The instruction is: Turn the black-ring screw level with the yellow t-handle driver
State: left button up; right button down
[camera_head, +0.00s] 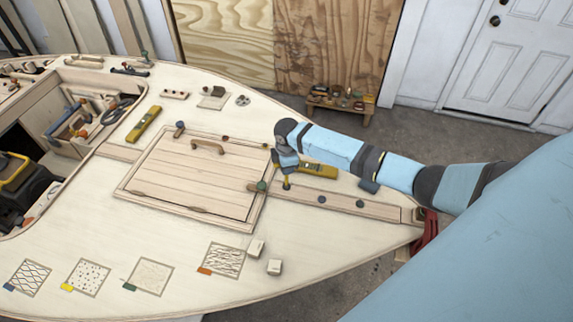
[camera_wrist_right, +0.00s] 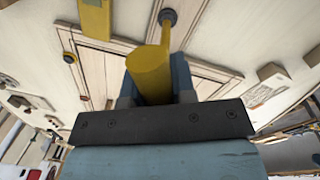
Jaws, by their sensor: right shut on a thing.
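My right gripper (camera_head: 287,165) is shut on the yellow t-handle driver (camera_head: 286,181), above the deck just right of the wooden hatch. In the right wrist view, the driver's thick yellow handle (camera_wrist_right: 150,75) sits between the fingers. Its thin shaft reaches a dark round screw head (camera_wrist_right: 168,17); whether the tip is seated in it cannot be told. Other dark round heads (camera_head: 322,199) (camera_head: 360,204) lie along the plank to the right. I cannot make out which one has the black ring. My left gripper is not in view.
A yellow level (camera_head: 318,170) lies close behind the driver. The hatch (camera_head: 190,177) has a green-topped knob (camera_head: 262,186) at its right edge. The deck right of the hatch front is fairly clear.

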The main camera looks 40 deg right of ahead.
jog(key=shift+f, duration=0.15)
dwell(0.5)
jog(key=shift+f, duration=0.35)
dwell(0.4)
jog(key=m, duration=0.4)
jog(key=shift+s+f, duration=0.1)
jog(key=shift+m, duration=0.3)
